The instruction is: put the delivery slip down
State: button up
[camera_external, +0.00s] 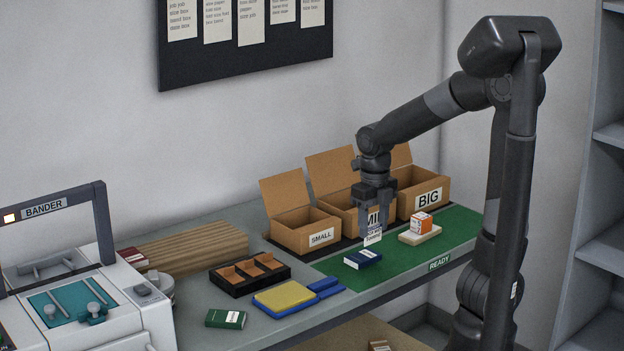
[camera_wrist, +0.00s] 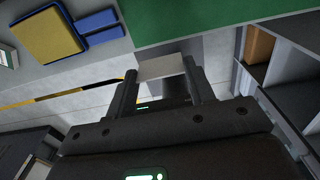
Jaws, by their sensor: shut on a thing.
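My gripper (camera_external: 375,215) is shut on the delivery slip (camera_external: 373,237), a small white card with dark print that hangs below the fingers. In the wrist view the slip (camera_wrist: 162,67) spans the gap between the two fingertips, its face blank from this side. The gripper is in front of the middle carton, above the green mat (camera_external: 455,232) marked READY. A dark blue box (camera_external: 362,260) with a white label lies on the mat just below and left of the slip. I cannot tell the exact height of the slip above the mat.
Open cartons marked SMALL (camera_external: 298,238) and BIG (camera_external: 428,208) stand behind. An orange and white box (camera_external: 421,222) sits on a pale block at right. A black divided tray (camera_external: 250,287), a yellow pad in a blue tray (camera_external: 285,298) and a green box (camera_external: 226,318) lie left.

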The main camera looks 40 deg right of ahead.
jog(key=shift+d+r, duration=0.1)
jog(key=shift+d, duration=0.05)
jog(key=w+d+r+m, duration=0.2)
jog(key=d+m, duration=0.2)
jog(key=d, duration=0.7)
jog(key=w+d+r+m, duration=0.15)
jog(key=d+m, duration=0.35)
jog(key=d, duration=0.6)
jog(key=s+d+f+m, duration=0.1)
jog(key=s+d+m, duration=0.2)
jog(key=d, duration=0.5)
jog(key=s+d+f+m, duration=0.1)
jog(key=s+d+m, duration=0.2)
jog(key=d, duration=0.5)
jog(key=s+d+f+m, duration=0.2)
jog(key=s+d+m, duration=0.1)
jog(key=d, duration=0.6)
jog(key=w+a+f, duration=0.1)
jog(key=w+f, duration=0.1)
jog(key=w, duration=0.1)
jog(key=w+a+f, duration=0.1)
jog(key=w+f, duration=0.1)
jog(key=w, duration=0.2)
jog(key=w+a+f, duration=0.1)
jog(key=w+f, duration=0.1)
jog(key=w, duration=0.1)
jog(key=shift+w+a+f, duration=0.1)
jog(key=shift+w+f, duration=0.1)
jog(key=shift+w, duration=0.2)
jog(key=shift+f, duration=1.95)
